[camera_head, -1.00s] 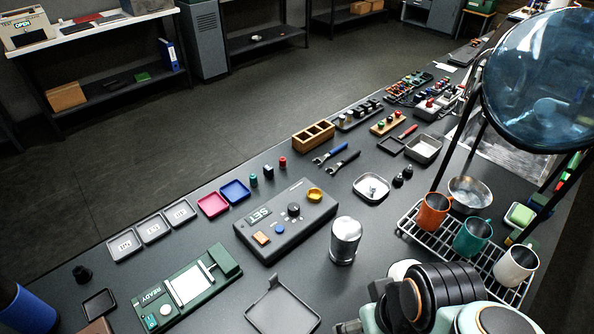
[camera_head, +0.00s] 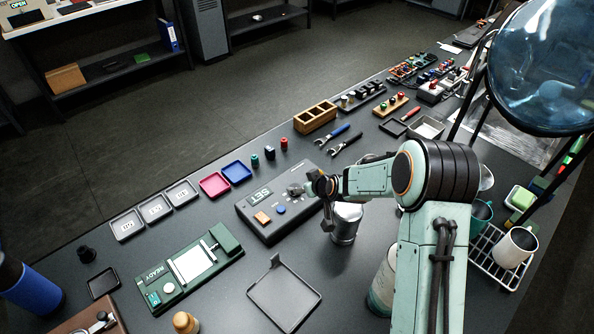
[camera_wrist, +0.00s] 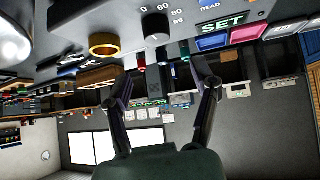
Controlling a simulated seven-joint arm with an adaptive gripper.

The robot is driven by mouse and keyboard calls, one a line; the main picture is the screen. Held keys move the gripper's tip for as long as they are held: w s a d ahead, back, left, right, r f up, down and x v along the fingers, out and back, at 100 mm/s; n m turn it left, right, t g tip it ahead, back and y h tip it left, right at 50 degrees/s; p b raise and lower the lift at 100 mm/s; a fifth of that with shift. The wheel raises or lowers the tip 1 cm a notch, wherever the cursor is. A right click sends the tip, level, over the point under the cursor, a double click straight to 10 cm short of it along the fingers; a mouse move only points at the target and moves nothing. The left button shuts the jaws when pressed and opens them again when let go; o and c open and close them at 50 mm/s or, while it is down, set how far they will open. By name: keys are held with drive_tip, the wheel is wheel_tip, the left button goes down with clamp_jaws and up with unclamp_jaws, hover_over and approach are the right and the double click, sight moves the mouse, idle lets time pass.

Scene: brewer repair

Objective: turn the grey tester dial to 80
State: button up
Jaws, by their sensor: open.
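The dark grey tester (camera_head: 268,228) lies on the bench with a SET display (camera_head: 262,195), an orange button (camera_head: 262,217) and a blue button (camera_head: 279,209). Its black dial (camera_wrist: 155,28) shows in the wrist view beside the marks 0, 60, 80 and 95; which mark it points at is unclear. My gripper (camera_head: 308,192) is over the tester's right end. In the wrist view its fingers (camera_wrist: 163,86) are spread apart with nothing between them.
A metal canister (camera_head: 345,226) stands close beside my gripper, right of the tester. A green READY device (camera_head: 190,268) lies to the left, and a black tray (camera_head: 284,296) lies in front. Pink (camera_head: 214,185) and blue (camera_head: 236,172) trays lie behind the tester. Mugs stand on a rack at right.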

sight(295, 187)
drive_tip(key=x, duration=0.7)
drive_tip(key=shift+s+d+f, duration=0.2)
drive_tip(key=shift+s+f, duration=0.05)
drive_tip(key=shift+f, duration=0.15)
clamp_jaws()
